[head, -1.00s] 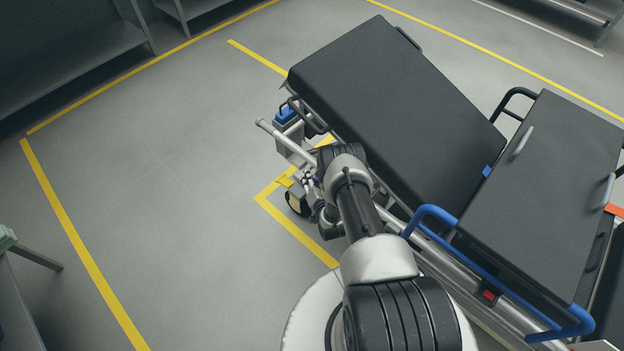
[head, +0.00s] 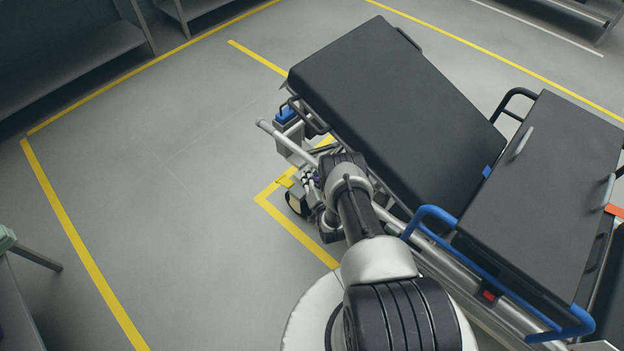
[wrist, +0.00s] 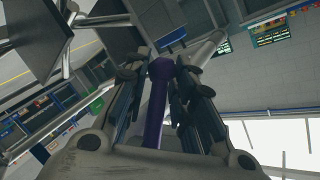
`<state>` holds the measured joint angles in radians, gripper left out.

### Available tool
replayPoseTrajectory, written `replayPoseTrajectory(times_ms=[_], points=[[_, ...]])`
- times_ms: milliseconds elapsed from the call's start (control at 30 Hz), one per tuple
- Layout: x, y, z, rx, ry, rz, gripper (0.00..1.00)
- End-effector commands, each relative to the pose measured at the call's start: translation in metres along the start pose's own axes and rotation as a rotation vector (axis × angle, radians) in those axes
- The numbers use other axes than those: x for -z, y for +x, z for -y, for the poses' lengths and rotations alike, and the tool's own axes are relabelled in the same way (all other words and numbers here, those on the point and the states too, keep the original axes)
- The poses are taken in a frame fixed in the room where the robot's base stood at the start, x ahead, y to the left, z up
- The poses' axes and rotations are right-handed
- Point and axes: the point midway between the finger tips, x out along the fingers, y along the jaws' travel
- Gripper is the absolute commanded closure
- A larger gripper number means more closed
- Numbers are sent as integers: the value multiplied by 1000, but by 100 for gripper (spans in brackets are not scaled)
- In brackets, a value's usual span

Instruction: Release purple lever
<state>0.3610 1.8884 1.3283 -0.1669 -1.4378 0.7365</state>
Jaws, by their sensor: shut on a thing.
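The purple lever (wrist: 156,105) runs lengthwise between the fingers of my gripper (wrist: 160,80) in the wrist view, its rounded end near the fingertips. My gripper is shut on it. In the head view, my arm reaches to the foot-left side of the stretcher (head: 390,110), and its wrist covers most of the gripper and the lever there. A small bit of purple (head: 316,183) shows beside my wrist.
The stretcher has a black mattress, a blue side rail (head: 432,212) close to my arm and a silver push bar (head: 285,142) at its left end. A wheel (head: 297,204) stands below. The grey floor to the left, marked by yellow lines (head: 80,240), is clear.

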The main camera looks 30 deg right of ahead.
Motion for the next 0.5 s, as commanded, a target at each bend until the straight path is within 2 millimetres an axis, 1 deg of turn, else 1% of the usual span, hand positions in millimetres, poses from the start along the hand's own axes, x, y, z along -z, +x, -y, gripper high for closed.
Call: replayPoseTrajectory(times_ms=[267, 300, 467, 500], points=[[0, 0, 1, 10, 9, -9, 100], [0, 0, 1, 10, 9, -9, 74], [0, 0, 1, 10, 8, -8, 63], [0, 0, 1, 10, 8, -8, 63]])
